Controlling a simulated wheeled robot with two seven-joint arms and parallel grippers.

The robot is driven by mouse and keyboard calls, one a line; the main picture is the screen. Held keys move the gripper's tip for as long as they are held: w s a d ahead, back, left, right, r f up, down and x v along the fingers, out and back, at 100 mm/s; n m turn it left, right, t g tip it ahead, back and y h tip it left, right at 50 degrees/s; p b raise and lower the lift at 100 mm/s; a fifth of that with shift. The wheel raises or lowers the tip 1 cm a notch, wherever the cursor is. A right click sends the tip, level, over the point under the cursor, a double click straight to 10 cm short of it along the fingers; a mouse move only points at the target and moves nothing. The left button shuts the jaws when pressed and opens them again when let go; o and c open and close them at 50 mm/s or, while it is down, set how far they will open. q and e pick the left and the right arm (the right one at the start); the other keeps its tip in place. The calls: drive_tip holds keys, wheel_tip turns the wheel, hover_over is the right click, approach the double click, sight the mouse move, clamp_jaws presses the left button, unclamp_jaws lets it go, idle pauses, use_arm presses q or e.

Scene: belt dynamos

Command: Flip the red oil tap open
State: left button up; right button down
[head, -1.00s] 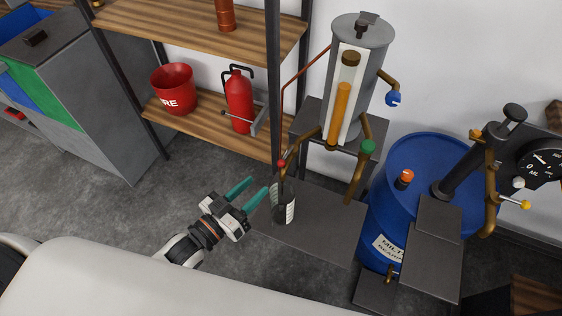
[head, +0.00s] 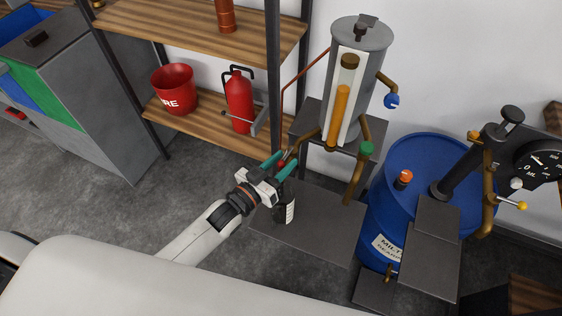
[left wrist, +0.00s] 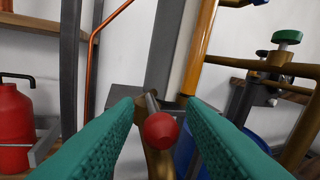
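The red oil tap shows in the left wrist view as a round red knob (left wrist: 161,130) on a short metal lever (left wrist: 152,102), on a brass pipe (left wrist: 160,162). The pipe comes from the grey oil cylinder with an amber sight tube (head: 341,105). My left gripper (head: 288,158) is at this tap, its teal fingers apart. In the left wrist view the knob lies between the two fingers (left wrist: 164,103), with small gaps visible on both sides. In the head view the fingers mostly hide the knob. My right gripper is not in view.
A dark container with a white label (head: 286,208) stands below the tap on a grey plate (head: 320,228). A green-knobbed tap (head: 366,148) and a blue-knobbed tap (head: 391,101) are nearby. A dark shelf post (head: 274,75) stands close behind. A blue barrel (head: 430,150) is right.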

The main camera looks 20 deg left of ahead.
use_arm(q)
clamp_jaws()
drive_tip(key=shift+d+n+t+y+p, duration=0.35)
drive_tip(key=shift+n+y, duration=0.35)
drive_tip(key=shift+y, duration=0.3)
drive_tip(key=shift+o, duration=0.7)
unclamp_jaws()
drive_tip(key=shift+s, duration=0.1)
drive_tip(key=b+v, duration=0.1)
drive_tip(key=v, duration=1.1)
drive_tip(key=shift+f, duration=0.1)
